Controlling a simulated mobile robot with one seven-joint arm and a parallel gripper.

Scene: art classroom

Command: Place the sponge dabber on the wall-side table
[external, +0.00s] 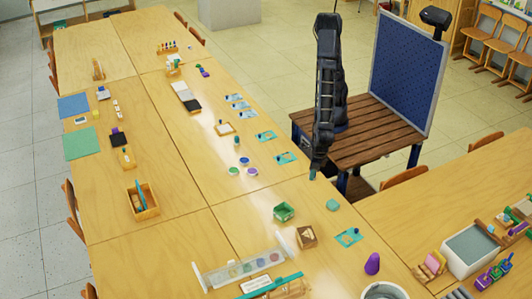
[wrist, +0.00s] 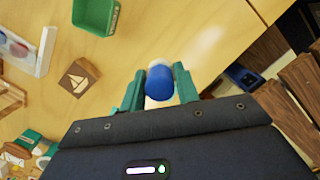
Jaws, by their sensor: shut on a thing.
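My gripper (external: 313,174) hangs at the right edge of the long wooden table (external: 215,185) in the external view. In the wrist view its teal fingers (wrist: 159,80) are shut on a small blue piece with a pale end, which looks like the sponge dabber (wrist: 158,86). The dabber is too small to make out in the external view. The wooden tabletop (wrist: 190,25) lies beneath it in the wrist view; I cannot tell whether they touch. Another table (external: 450,210) stands at the right. Which table is the wall-side one is not clear.
Paint cups (external: 234,171) and cards (external: 266,136) lie farther back. Bare tabletop shows around the green tray.

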